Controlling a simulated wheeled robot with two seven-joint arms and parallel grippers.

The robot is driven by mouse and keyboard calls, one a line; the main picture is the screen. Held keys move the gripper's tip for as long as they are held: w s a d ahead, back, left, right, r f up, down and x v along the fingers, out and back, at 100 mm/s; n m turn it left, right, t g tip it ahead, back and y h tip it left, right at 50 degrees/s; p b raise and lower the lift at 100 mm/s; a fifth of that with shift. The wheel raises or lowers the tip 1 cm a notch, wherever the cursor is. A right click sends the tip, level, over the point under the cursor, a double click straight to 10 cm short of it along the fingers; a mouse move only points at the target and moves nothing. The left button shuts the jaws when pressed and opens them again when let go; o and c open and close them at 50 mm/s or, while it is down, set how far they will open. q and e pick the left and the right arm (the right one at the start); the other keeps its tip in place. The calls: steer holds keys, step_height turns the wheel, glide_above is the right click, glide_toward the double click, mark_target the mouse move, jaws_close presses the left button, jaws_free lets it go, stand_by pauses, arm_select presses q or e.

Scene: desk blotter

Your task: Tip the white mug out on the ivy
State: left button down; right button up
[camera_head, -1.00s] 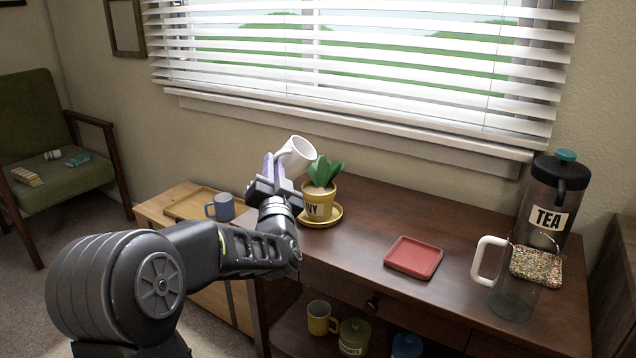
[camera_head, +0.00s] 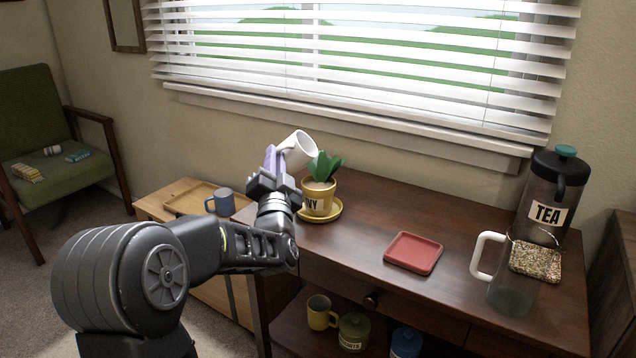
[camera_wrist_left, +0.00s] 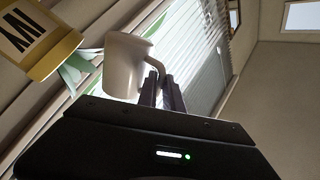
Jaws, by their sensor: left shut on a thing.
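The white mug (camera_head: 300,149) is held in the air by my left gripper (camera_head: 272,168), which is shut on it. The mug is tilted, its mouth facing up and right toward the ivy plant. The ivy (camera_head: 325,166) has green leaves and stands in a yellow pot (camera_head: 318,198) with a label, on a yellow saucer (camera_head: 334,216). The mug is just above and left of the leaves. In the left wrist view the fingers (camera_wrist_left: 162,88) grip the mug (camera_wrist_left: 123,66) at its handle, beside the labelled pot (camera_wrist_left: 38,42). My right gripper is not in view.
A red tray (camera_head: 414,253), a clear jug (camera_head: 512,290) and a TEA dispenser (camera_head: 550,200) stand to the right on the desk. The window blinds (camera_head: 360,60) are behind.

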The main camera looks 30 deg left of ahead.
mark_target(286, 145)
arm_select(q)
steer(key=shift+d+m+t, duration=0.1)
steer(key=shift+m+t, duration=0.3)
steer(key=shift+m, duration=0.4)
steer(key=shift+w+d+r+m+t+h+p, duration=0.15)
steer(key=shift+r+m+t+h+p, duration=0.15)
steer(key=shift+m, duration=0.3)
steer(key=shift+d+r+m+t+h+p, duration=0.1)
steer(key=shift+r+m+t+h+p, duration=0.15)
steer(key=shift+m, duration=0.35)
steer(key=shift+w+d+r+m+t+h, duration=0.15)
steer(key=shift+r+m+t+h, duration=0.1)
steer(key=shift+m, duration=0.4)
steer(key=shift+s+d+r+m+t+h, duration=0.1)
steer(key=shift+r+m+t+h, duration=0.15)
steer(key=shift+m, duration=0.4)
stand_by(0.4)
steer(key=shift+w+d+r+m+t+h, duration=0.1)
steer(key=shift+d+r+m+t+h, duration=0.15)
steer(key=shift+m, duration=0.4)
steer(key=shift+w+d+r+m+t+h, duration=0.1)
steer(key=shift+d+r+m+t+h, duration=0.15)
steer(key=shift+m, duration=0.45)
steer(key=shift+w+d+r+m+t+h, duration=0.15)
steer(key=shift+m+t+h, duration=0.15)
steer(key=shift+m, duration=0.35)
stand_by(2.3)
